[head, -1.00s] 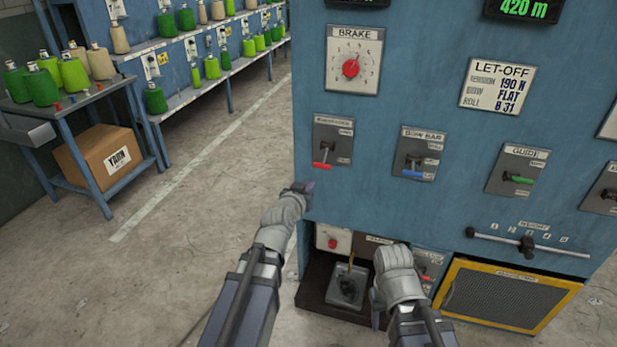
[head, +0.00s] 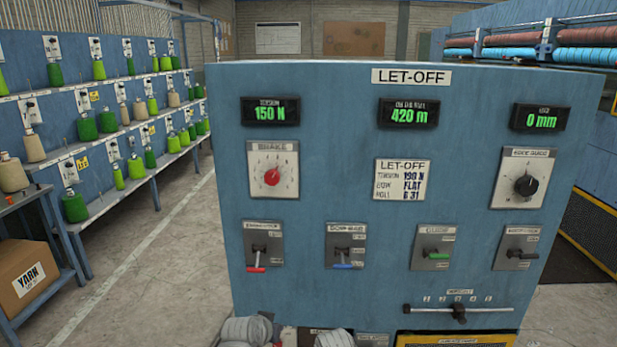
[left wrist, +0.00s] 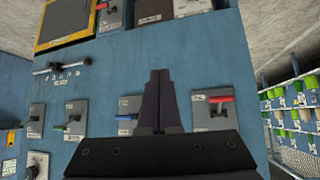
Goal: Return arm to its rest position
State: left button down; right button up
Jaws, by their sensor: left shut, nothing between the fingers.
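My left gripper (left wrist: 159,92) shows in the left wrist view with its two dark fingers together and nothing between them. Its fingertips lie over the blue let-off panel (left wrist: 205,62), between the red-handled lever (left wrist: 221,99) and the blue-handled lever (left wrist: 126,117); I cannot tell whether they touch it. That view is upside down. In the head view only the grey wrist of my left arm shows, low at the panel's bottom edge. The grey wrist of my right arm is beside it at the bottom edge; the right gripper is hidden.
The panel carries a red brake knob (head: 271,177), a black knob (head: 526,185), several levers and a slider (head: 459,313).

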pick_arm(q)
jog(key=s+d+r+g+y+p, duration=0.1)
jog(key=s+g+p, duration=0.2)
jog(key=s, duration=0.3)
jog(key=s+d+r+g+y+p, duration=0.1)
jog(key=s+r+g+p, duration=0.1)
jog(key=s, duration=0.4)
jog(key=s+d+r+m+g+y+p, duration=0.1)
jog(key=s+d+r+g+y+p, duration=0.1)
jog(key=s+g+p, duration=0.2)
jog(key=shift+s+r, duration=0.25)
jog(key=shift+s, duration=0.9)
pick_arm(e)
notch_tip(320, 180, up, 12)
